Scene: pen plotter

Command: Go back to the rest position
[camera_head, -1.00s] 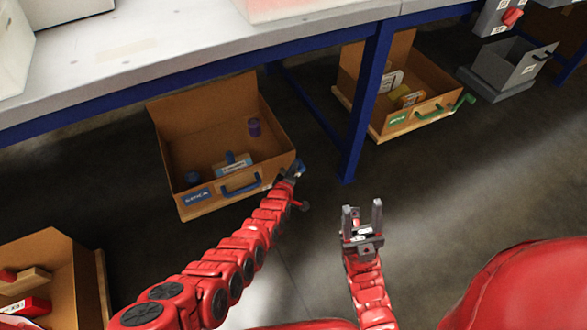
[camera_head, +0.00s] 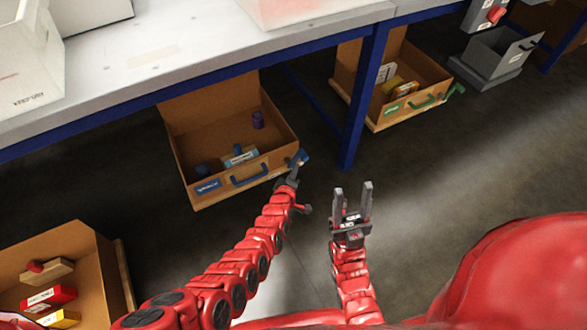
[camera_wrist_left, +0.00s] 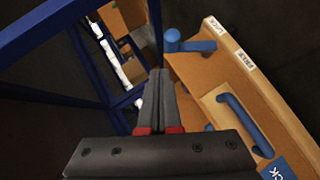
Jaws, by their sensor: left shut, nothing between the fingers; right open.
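My left gripper (camera_head: 290,182) is at the front right corner of the cardboard box with the blue handle (camera_head: 190,198). In the left wrist view my left gripper (camera_wrist_left: 159,75) is shut with nothing between its fingers. The blue latch (camera_wrist_left: 190,42) on the box shows just right of its fingertips there, and the blue handle (camera_wrist_left: 243,124) lies further right. I cannot tell whether the fingers touch the latch. My right gripper (camera_head: 353,192) is open and empty above the floor, with its fingers pointing up in the head view.
A grey table (camera_head: 190,50) with blue legs (camera_head: 362,100) stands over the box. A box with a green handle (camera_head: 380,123) is behind the leg. Another open box (camera_head: 60,240) with red and yellow items is at lower left. A grey bin (camera_head: 490,55) stands at upper right. The floor on the right is clear.

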